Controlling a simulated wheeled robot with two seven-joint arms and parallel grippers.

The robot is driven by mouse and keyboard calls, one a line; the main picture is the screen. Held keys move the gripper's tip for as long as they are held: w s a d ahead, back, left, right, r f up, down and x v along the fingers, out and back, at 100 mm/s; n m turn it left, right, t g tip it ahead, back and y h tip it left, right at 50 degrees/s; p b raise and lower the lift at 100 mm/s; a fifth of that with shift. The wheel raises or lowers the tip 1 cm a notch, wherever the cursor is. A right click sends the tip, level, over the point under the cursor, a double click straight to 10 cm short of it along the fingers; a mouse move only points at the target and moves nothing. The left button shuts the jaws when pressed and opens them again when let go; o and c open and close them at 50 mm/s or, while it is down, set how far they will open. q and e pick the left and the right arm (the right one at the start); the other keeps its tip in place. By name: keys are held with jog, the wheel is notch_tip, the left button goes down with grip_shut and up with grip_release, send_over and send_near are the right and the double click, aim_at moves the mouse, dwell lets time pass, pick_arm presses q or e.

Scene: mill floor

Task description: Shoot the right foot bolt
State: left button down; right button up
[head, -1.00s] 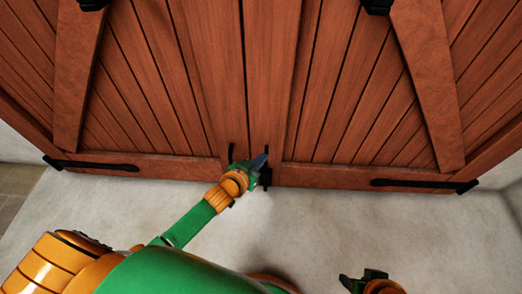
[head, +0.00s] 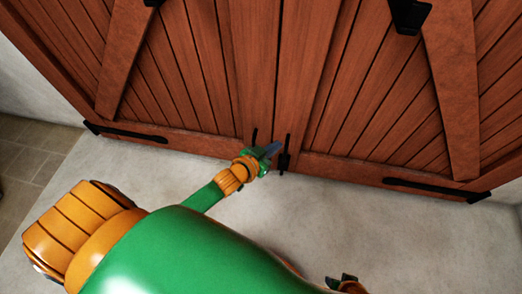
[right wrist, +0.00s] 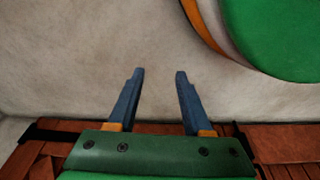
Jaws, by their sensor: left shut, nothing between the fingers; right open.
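Two black foot bolts stand at the bottom of the wooden double doors, one on each side of the centre seam. The right foot bolt (head: 285,159) is a dark upright rod with a wider lower part near the floor. The left foot bolt (head: 254,136) is partly hidden by my left gripper. My left gripper (head: 274,149) is shut and empty, its blue-grey fingertips just left of the right bolt; I cannot tell whether they touch it. My right gripper (head: 341,281) is low in the head view, away from the doors. The right wrist view shows its fingers (right wrist: 160,73) apart with nothing between.
The brown plank doors (head: 225,75) look closed. Black strap hinges (head: 125,132) (head: 430,187) lie along their lower corners. The pale floor (head: 345,215) before them is clear. Darker tiles (head: 30,150) are at the left.

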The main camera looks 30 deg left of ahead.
pick_arm(q)
jog(key=p+v, duration=0.2)
jog(key=v, duration=0.5)
pick_arm(e)
jog(key=s, duration=0.1)
jog(key=s+d+f, duration=0.2)
jog(key=shift+s, duration=0.25)
pick_arm(q)
jog(key=shift+f, duration=0.1)
